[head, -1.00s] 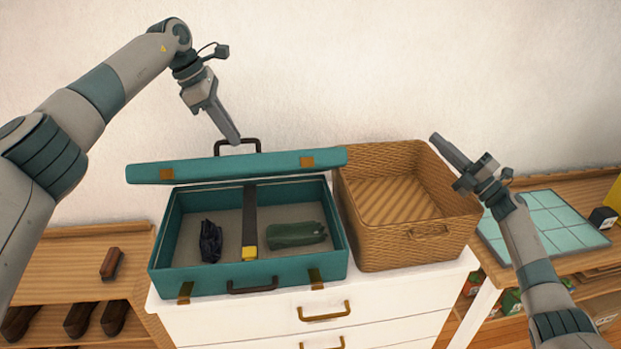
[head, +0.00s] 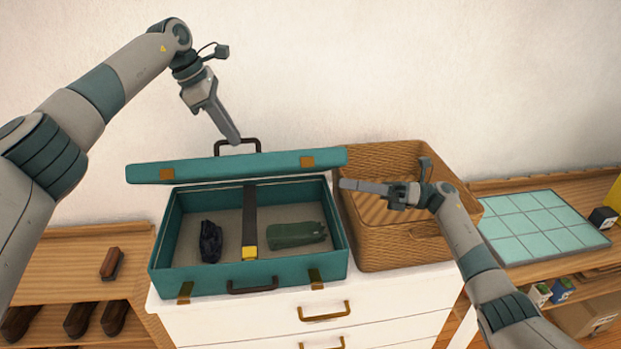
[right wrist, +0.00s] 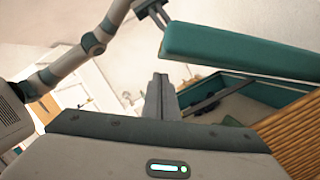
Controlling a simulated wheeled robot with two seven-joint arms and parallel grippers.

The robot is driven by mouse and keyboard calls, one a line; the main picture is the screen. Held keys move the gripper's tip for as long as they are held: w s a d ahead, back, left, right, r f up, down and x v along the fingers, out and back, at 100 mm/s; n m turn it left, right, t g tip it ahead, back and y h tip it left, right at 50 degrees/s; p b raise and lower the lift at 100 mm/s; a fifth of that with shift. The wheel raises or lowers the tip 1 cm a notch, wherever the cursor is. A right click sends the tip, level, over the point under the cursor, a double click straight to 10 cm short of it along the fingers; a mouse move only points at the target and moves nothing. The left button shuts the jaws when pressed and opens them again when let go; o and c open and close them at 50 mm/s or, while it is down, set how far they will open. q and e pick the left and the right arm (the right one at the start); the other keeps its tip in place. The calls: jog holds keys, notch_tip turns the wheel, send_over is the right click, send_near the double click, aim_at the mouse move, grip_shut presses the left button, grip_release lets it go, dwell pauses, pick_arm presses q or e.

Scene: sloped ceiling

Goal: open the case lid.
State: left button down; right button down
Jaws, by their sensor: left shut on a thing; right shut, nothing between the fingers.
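The teal case (head: 175,245) stands on a white chest of drawers with its lid (head: 235,165) raised, seen nearly edge-on above the rear of the case. A dark bundle (head: 210,241), a green roll (head: 296,234) and a dark strap with a yellow end (head: 249,225) are inside. My left gripper (head: 236,141) is shut on the dark lid handle (head: 255,145) at the lid's top edge. My right gripper (head: 343,184) is shut and empty, over the basket's left side near the case's right end. The right wrist view shows its fingers (right wrist: 160,78) below the lid (right wrist: 240,50).
A wicker basket (head: 400,250) stands directly right of the case. A side table with a pale tiled panel (head: 545,225) is farther right. A wooden shelf with brushes (head: 110,263) is at left. The wall is behind.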

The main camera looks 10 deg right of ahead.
pick_arm(q)
jog(key=shift+w+a+f, duration=0.1)
jog(key=shift+a+f, duration=0.05)
jog(key=shift+f, duration=0.2)
pick_arm(e)
jog(key=x, duration=1)
